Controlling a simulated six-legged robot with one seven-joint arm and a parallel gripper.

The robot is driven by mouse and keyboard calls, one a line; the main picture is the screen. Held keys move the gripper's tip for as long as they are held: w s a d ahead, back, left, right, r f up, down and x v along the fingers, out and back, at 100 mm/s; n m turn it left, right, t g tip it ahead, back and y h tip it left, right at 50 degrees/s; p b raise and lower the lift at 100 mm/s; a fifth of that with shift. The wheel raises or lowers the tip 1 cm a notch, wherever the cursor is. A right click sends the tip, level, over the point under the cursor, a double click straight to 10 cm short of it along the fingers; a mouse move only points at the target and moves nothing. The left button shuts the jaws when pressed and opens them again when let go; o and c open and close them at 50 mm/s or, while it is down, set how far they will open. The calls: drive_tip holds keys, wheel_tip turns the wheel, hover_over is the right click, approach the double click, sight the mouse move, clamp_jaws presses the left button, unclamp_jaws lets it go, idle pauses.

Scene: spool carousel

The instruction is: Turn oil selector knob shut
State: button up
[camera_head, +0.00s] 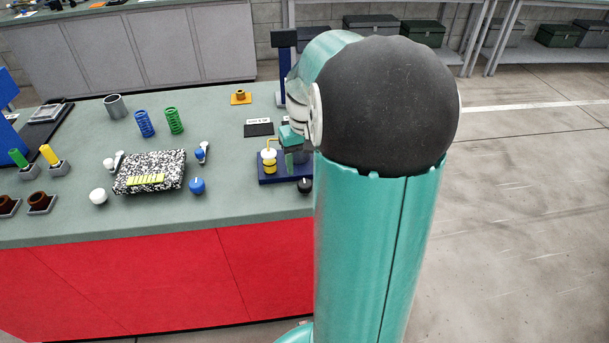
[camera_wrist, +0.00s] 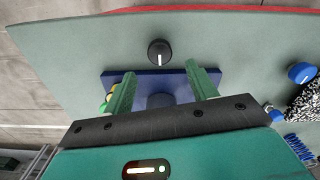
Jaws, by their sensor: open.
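A round black knob (camera_head: 305,185) with a white pointer line sits on the bench top near its front edge, just in front of a dark blue base plate (camera_head: 268,180). In the wrist view the black knob (camera_wrist: 159,53) lies beyond the fingertips, its white line pointing down in the picture. My gripper (camera_wrist: 161,72) is open and empty, with its green fingers apart above the blue plate (camera_wrist: 150,76). The knob is apart from both fingers. In the head view my gripper (camera_head: 292,150) is partly hidden by my arm. A dark blue round part (camera_wrist: 160,101) shows between the fingers.
A yellow oiler-like item (camera_head: 269,160) stands on the blue plate close to my gripper. A blue knob (camera_head: 197,186), a white knob (camera_head: 98,196) and a speckled block (camera_head: 150,170) are further left. Blue (camera_head: 145,123) and green (camera_head: 174,120) springs stand behind.

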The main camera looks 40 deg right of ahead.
sight(303, 183)
wheel_tip(303, 183, up, 7)
drive_tip(key=shift+f, duration=0.1)
idle(0.4)
drive_tip(key=s+a+r+n+t, duration=0.1)
drive_tip(key=s+a+t, duration=0.1)
drive_tip(key=a, duration=0.7)
drive_tip(key=s+a+r+n+t, duration=0.1)
drive_tip(key=s+a+n, duration=0.1)
drive_tip(key=s+a, duration=0.3)
drive_tip(key=s+a+r+n+t, duration=0.1)
drive_tip(key=s+a+t, duration=0.1)
drive_tip(key=a, duration=1.1)
drive_tip(key=shift+s+n+t, duration=0.3)
drive_tip(key=shift+s, duration=0.6)
